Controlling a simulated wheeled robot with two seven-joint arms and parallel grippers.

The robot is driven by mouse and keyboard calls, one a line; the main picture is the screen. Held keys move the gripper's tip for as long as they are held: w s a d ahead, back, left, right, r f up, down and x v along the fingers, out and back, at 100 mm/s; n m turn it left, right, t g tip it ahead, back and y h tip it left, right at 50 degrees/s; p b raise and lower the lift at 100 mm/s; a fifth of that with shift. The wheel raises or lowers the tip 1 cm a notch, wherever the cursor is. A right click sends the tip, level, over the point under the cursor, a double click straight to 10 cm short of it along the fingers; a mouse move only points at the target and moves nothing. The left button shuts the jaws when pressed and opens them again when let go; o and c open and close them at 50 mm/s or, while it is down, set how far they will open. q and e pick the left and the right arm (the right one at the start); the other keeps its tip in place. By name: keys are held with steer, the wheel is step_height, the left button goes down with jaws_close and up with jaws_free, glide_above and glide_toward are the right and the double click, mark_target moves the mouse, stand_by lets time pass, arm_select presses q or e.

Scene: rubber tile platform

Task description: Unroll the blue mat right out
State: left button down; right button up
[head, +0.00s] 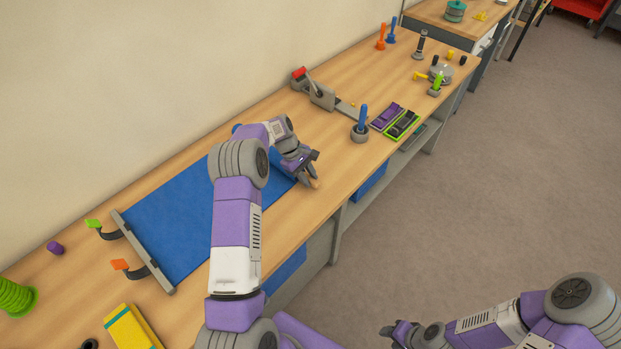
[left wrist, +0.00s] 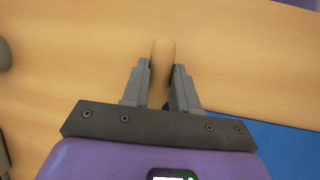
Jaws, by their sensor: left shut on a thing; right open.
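The blue mat (head: 175,223) lies flat on the wooden bench from a grey clamp bar at its left end to near my left gripper. Its right end is partly hidden by my left arm; a little blue (head: 235,128) shows behind the arm. My left gripper (head: 313,182) is shut on a tan wooden rod end (left wrist: 163,62) at the mat's right end. Blue mat (left wrist: 285,145) also shows at lower right in the left wrist view. How much is still rolled is hidden. My right gripper (head: 388,333) is open and empty, low over the floor, away from the bench.
The grey clamp bar (head: 145,252) has green and orange handles. To the right of the mat, the wooden bench (head: 335,150) is clear up to a grey cup with a blue handle (head: 361,125) and a grey device with a red handle (head: 320,95). Purple and green trays stand beyond.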

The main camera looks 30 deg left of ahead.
arm_select(q)
steer(key=shift+w+r, duration=0.2)
steer(key=shift+w, duration=0.05)
steer(key=c, duration=1.2)
jaws_free()
steer(key=shift+c, duration=0.2)
steer(key=o, duration=0.4)
steer(key=shift+f, duration=0.15)
steer(key=p+v, duration=0.1)
steer(key=v, duration=0.6)
steer(key=shift+a+r, duration=0.2)
steer(key=shift+r, duration=0.1)
